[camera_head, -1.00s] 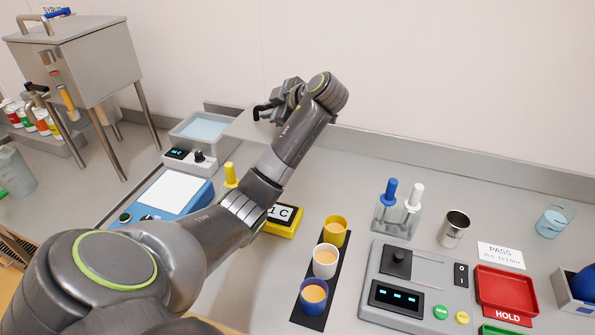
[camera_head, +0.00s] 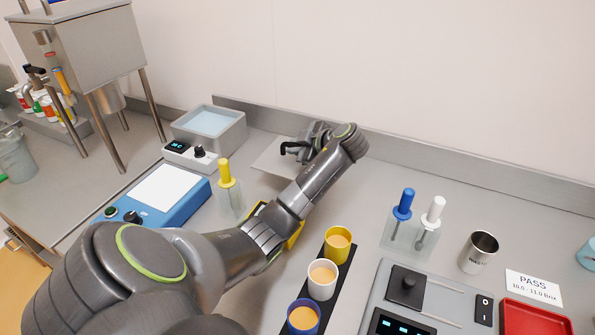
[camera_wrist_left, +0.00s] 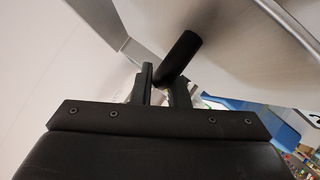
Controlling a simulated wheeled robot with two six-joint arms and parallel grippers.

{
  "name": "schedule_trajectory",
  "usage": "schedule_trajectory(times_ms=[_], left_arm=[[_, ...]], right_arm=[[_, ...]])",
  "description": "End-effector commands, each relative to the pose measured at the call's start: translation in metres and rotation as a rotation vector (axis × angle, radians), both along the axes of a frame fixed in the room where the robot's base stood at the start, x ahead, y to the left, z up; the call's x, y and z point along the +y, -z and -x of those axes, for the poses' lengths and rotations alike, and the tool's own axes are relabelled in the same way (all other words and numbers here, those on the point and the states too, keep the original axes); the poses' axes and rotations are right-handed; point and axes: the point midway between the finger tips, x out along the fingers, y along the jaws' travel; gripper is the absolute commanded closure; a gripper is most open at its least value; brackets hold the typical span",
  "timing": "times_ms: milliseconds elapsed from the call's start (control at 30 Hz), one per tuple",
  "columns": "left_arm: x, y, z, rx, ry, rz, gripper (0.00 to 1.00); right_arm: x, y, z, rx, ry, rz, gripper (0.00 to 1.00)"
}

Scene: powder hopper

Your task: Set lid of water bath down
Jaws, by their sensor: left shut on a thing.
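The lid of the water bath (camera_head: 272,160) is a flat grey metal plate with a black handle (camera_wrist_left: 181,56). My left gripper (camera_head: 289,148) is shut on that handle, and the wrist view shows the handle between its fingers (camera_wrist_left: 160,82). The lid's metal face (camera_wrist_left: 240,35) fills the upper right of the wrist view. The lid is to the right of the water bath (camera_head: 238,132), near the back wall. I cannot tell whether it touches the counter. The bath is open, with pale blue water inside. My gripper and arm hide part of the lid. My right gripper is not in view.
A yellow-handled tool (camera_head: 225,173) stands in a clear holder before the bath, beside a blue device (camera_head: 196,205). Three cups stand on a black strip (camera_head: 338,277). A holder with blue and white tools (camera_head: 408,238) is to the right. The back counter right of my gripper is clear.

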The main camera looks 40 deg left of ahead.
Motion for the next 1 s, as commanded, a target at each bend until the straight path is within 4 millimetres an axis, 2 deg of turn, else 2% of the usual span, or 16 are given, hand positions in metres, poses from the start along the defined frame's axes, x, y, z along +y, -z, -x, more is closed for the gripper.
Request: schedule_trajectory(times_ms=[100,367,533,867,900,1000], left_arm=[[0.0,0.018,0.0,0.002,0.001,0.0,1.0],[0.0,0.041,0.0,0.0,0.0,0.0,1.0],[0.0,0.065,0.0,0.001,0.0,-0.001,1.0],[0.0,0.071,0.0,-0.003,0.001,-0.002,1.0],[0.0,0.07,0.0,-0.002,0.001,0.0,0.81],[0.0,0.07,0.0,-0.002,0.001,0.0,0.68]], right_arm=[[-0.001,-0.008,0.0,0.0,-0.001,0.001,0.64],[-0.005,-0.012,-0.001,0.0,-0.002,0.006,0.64],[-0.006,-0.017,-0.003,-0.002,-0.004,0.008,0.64],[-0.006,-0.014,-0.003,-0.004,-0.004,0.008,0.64],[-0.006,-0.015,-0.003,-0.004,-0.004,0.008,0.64],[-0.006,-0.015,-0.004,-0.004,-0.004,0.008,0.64]])
